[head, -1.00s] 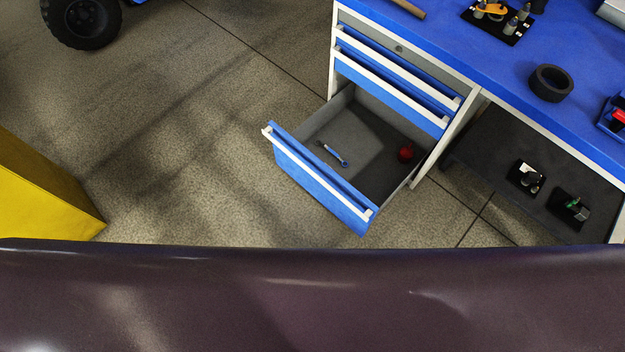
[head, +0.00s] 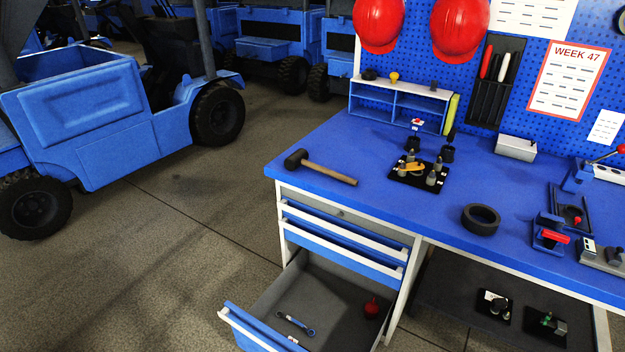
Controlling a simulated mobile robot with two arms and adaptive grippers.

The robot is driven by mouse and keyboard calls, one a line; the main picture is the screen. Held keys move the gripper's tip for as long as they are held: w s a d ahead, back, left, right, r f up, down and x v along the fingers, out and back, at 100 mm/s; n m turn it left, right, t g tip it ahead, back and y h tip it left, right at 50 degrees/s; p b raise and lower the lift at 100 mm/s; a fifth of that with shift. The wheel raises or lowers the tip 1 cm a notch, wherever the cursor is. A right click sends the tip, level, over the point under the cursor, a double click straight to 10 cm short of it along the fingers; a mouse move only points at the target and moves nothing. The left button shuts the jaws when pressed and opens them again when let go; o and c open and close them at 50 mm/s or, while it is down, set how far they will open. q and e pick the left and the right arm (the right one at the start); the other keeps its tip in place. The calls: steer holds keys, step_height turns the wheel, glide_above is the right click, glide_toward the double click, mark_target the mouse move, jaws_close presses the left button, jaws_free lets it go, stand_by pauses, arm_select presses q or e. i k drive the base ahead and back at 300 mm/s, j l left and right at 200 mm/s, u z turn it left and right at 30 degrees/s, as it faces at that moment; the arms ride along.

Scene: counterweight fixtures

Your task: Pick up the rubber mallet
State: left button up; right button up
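The rubber mallet (head: 327,172) lies on the blue workbench top (head: 375,205) near its left end in the head view. Its black head is at the left and its wooden handle points right and a little toward the front edge. Nothing covers it. Neither of my grippers shows in the head view.
Right of the mallet are a black tray with small parts (head: 418,171) and a black ring (head: 481,219). The bottom drawer (head: 262,318) stands open below, holding a wrench (head: 296,324) and a red item (head: 371,308). A blue vehicle (head: 110,120) is at the left; floor between is clear.

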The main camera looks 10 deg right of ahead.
mark_target(299, 156)
steer(key=i+j+u, duration=0.25)
steer(key=j, duration=0.2)
steer(key=i+j+u, duration=0.65)
steer(key=i+j, duration=0.15)
steer(key=i, duration=0.3)
steer(key=i+j+u, duration=0.15)
steer(key=i, duration=0.25)
steer(key=i+z, duration=0.55)
steer(key=z, duration=0.25)
steer(key=i+j+z, duration=0.1)
steer(key=i+z, duration=0.15)
steer(key=z, duration=0.15)
steer(key=i+j+z, duration=0.25)
steer(key=z, duration=0.15)
